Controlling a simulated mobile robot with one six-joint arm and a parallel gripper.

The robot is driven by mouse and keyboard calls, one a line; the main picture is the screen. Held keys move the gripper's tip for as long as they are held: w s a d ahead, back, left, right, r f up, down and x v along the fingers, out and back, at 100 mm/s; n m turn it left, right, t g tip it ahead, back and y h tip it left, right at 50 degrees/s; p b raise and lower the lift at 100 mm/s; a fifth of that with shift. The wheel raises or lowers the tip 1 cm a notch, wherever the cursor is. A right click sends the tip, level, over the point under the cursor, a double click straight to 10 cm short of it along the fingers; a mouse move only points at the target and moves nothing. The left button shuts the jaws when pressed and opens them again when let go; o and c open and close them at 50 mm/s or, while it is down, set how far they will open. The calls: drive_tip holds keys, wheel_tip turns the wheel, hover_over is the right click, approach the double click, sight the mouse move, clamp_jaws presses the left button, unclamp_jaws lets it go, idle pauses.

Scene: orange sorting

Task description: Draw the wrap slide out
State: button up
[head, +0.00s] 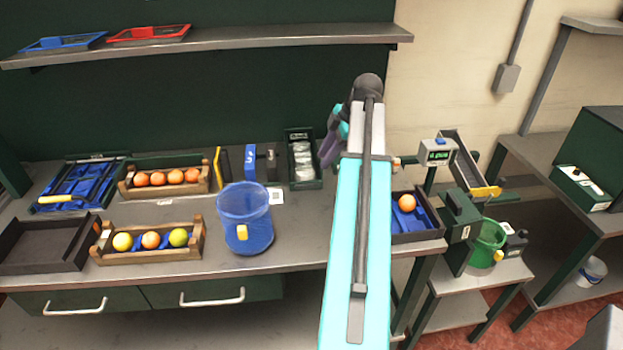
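I cannot tell for sure which thing is the wrap slide. A narrow dark green tray (291,173) with pale, clear-looking packets stands at the back of the counter, left of my arm. A dark tray with blue sheeting (92,187) and a yellow-handled bar (62,199) lies at the far left. Two drawers with metal handles, a left one (112,296) and a right one (255,289), look shut under the counter. My gripper (332,147) is over the back of the counter, by the right side of the narrow green tray. My arm partly hides it, and its fingers' opening is unclear.
Wooden crates of fruit (150,256) (165,188), an empty dark tray (40,258) and a blue bucket (246,220) crowd the counter. A dark tray with one orange (422,227) and a scale display (438,152) are at right. A shelf (240,38) overhangs the back.

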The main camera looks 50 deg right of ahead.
sight(308, 185)
drive_tip(key=shift+p+x, duration=1.7)
drive_tip(key=shift+x, duration=4.1)
